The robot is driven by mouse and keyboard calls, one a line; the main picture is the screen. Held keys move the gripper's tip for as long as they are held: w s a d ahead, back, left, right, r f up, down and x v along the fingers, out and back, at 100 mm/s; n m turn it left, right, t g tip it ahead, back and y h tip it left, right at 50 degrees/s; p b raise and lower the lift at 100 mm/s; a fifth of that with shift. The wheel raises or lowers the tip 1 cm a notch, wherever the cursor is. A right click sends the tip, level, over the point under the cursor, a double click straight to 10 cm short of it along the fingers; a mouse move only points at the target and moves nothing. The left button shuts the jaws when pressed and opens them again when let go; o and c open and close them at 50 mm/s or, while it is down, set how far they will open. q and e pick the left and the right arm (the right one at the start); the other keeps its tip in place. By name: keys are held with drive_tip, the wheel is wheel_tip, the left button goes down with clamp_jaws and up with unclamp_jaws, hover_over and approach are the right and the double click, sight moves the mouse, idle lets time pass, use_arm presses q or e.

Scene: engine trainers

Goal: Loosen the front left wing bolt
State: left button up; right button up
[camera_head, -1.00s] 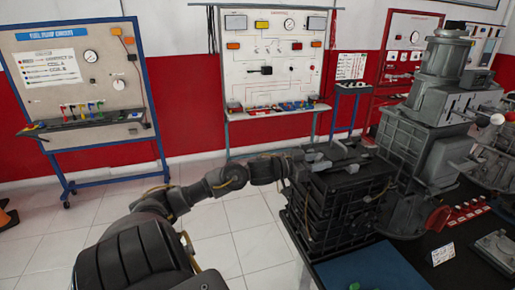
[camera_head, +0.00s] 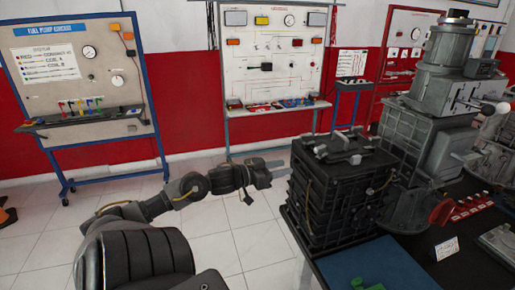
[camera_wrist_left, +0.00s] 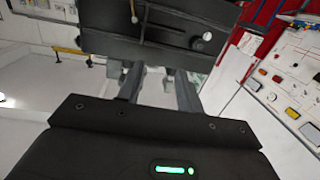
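A black ribbed engine block (camera_head: 335,205) stands on the dark table at right of centre. Grey wing-like pieces (camera_head: 345,147) stick up from its top; they are too small to make out which is the front left wing bolt. My left gripper (camera_head: 281,169) is beside the block's left side, below its top edge, with its fingers pointing towards it. In the left wrist view my left gripper (camera_wrist_left: 157,82) shows two separated fingers with nothing held between them. A dark block face (camera_wrist_left: 190,25) lies beyond the fingertips there. My right gripper is not in view.
A taller grey engine unit (camera_head: 425,130) stands right of the block. A green piece (camera_head: 370,284) and a white card (camera_head: 446,249) lie on the table. Training boards (camera_head: 85,75) stand along the wall.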

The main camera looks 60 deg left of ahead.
use_arm(q)
drive_tip(key=s+a+f+n+g+y+b, duration=0.1)
drive_tip(key=a+f+y, duration=0.1)
drive_tip(key=f, duration=1)
drive_tip(key=s+a+f+n+g+y+b, duration=0.1)
drive_tip(key=a+f, duration=0.4)
drive_tip(key=f, duration=0.7)
drive_tip(key=shift+s+a+n+g+y+b, duration=0.3)
drive_tip(key=shift+s+n+g+y, duration=0.1)
drive_tip(key=shift+s+n+y, duration=0.35)
